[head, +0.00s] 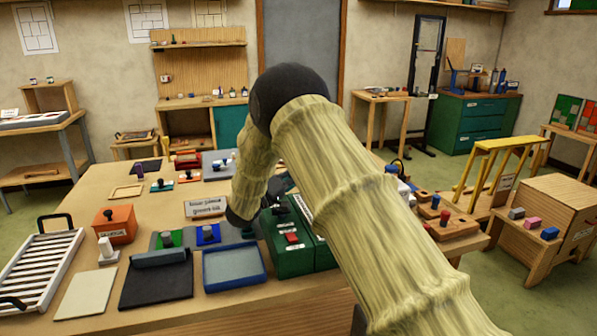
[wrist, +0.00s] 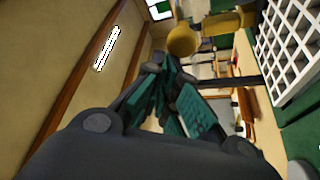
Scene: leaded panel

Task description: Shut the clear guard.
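I cannot make out the clear guard in either view; it may be hidden behind my arm or too transparent to show. A green machine box with a red button (head: 291,237) stands on the bench, partly covered by my arm. In the wrist view my gripper (wrist: 168,72) has dark links and teal fingers. The fingers lean together towards their tips, and nothing shows held between them. In the head view my gripper is mostly hidden behind my arm, near the back of the green box.
A blue tray (head: 235,266), a dark mat (head: 156,285) and an orange box (head: 115,223) stand on the bench left of the green box. In the wrist view a white grid (wrist: 292,45) is close at the right.

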